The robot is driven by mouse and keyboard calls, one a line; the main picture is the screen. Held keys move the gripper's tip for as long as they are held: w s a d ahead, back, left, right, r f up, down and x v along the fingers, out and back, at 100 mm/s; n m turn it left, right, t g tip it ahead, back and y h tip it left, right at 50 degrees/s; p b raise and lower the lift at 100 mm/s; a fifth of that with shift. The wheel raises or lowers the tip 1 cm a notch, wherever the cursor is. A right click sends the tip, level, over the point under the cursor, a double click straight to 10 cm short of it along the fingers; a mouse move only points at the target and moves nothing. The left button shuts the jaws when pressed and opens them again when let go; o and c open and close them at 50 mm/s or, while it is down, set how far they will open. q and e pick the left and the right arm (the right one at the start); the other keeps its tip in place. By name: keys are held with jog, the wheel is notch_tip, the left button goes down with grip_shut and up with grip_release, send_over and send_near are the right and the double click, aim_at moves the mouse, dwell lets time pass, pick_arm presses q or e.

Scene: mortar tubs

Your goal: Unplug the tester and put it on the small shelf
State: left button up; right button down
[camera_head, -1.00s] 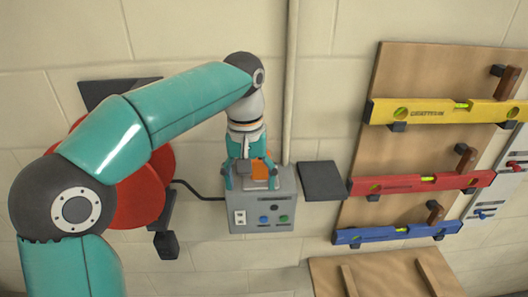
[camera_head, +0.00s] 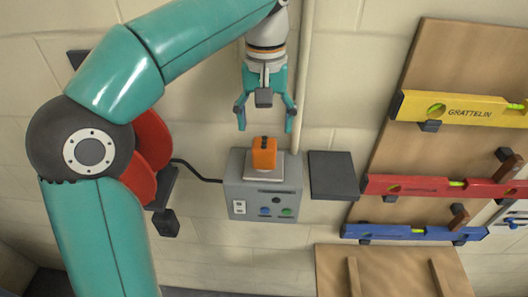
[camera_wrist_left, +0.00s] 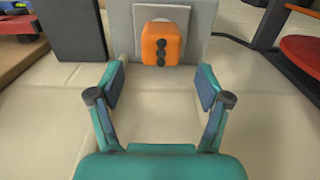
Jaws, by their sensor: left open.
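The orange tester (camera_head: 264,153) sits on the pale plate at the top of the grey wall box (camera_head: 235,205). In the left wrist view the tester (camera_wrist_left: 162,44) shows dark round spots on its face, beyond the fingertips. My left gripper (camera_head: 266,118) is open and empty, above the tester and apart from it. In the left wrist view its two fingers (camera_wrist_left: 160,90) are spread, with only wall between them. The small dark shelf (camera_head: 333,176) is just right of the grey box, and its top is bare. My right gripper is not in view.
A black cable (camera_head: 195,171) runs from the box's left side towards a red reel (camera_head: 150,150). A vertical pipe (camera_head: 303,85) runs behind the shelf side. Yellow (camera_head: 460,107), red (camera_head: 440,187) and blue (camera_head: 415,232) levels hang on a wooden board at right.

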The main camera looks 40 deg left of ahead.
aim_at(264, 143)
pick_arm(q)
jog(key=shift+f+b, duration=3.15)
jog(key=shift+f, duration=1.25)
jog(key=shift+s+p, duration=0.1)
jog(key=shift+p, duration=0.3)
grip_shut()
jog(key=shift+r, duration=0.1)
jog(key=shift+r, duration=0.1)
jog(key=shift+r+p, duration=1.9)
jog(key=shift+p, duration=0.3)
jog(key=shift+r+p, duration=0.65)
jog(key=shift+r, duration=0.3)
